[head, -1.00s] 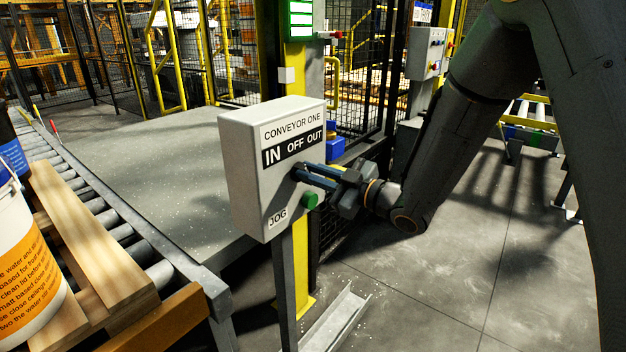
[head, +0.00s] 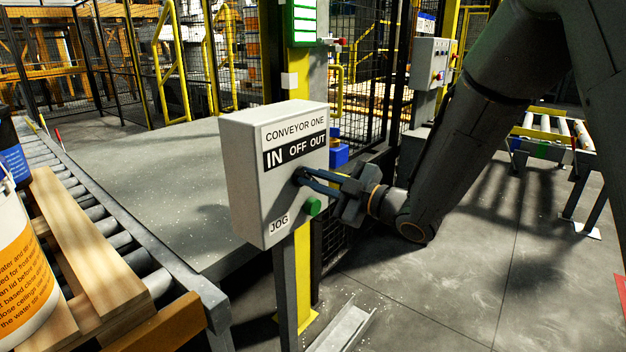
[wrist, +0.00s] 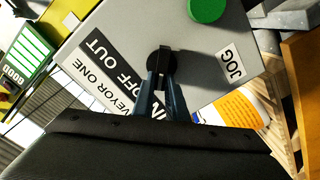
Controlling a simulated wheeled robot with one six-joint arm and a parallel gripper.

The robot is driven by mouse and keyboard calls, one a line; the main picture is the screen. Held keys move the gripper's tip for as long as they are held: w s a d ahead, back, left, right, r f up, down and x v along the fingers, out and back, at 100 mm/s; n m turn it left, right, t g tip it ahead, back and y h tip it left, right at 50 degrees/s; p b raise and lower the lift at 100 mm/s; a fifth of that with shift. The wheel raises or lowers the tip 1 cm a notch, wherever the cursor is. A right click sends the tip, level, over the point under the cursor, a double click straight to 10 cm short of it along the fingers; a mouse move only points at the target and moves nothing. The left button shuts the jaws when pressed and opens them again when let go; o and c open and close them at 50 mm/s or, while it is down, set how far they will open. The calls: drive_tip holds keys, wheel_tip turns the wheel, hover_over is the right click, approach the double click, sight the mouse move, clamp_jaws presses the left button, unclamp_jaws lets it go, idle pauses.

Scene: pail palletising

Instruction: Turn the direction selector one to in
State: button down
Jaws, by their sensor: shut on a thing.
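The grey control box (head: 250,195) labelled CONVEYOR ONE stands on a post in the middle of the head view. Its label strip (head: 295,150) reads IN, OFF, OUT. The direction selector is a black round knob below that strip, mostly behind my fingers in the head view. In the wrist view the selector (wrist: 160,59) shows at my fingertips. My gripper (head: 306,178) is shut on the selector; its two blue fingers (wrist: 160,88) pinch the knob's bar. I cannot tell for sure which word the knob points to.
A green JOG button (head: 313,207) sits just below the selector, close to my fingers. A roller conveyor (head: 110,215) with a wooden pallet (head: 85,235) and a white-orange pail (head: 22,280) is at left. Mesh fencing stands behind the box. Floor at right is open.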

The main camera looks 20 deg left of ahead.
drive_tip(key=c, duration=1.8)
unclamp_jaws()
drive_tip(key=shift+o, duration=0.2)
drive_tip(key=shift+d, duration=0.1)
drive_tip(key=b+v, duration=0.1)
drive_tip(key=v, duration=0.6)
drive_tip(key=shift+s+d, duration=0.15)
drive_tip(key=shift+d, duration=0.15)
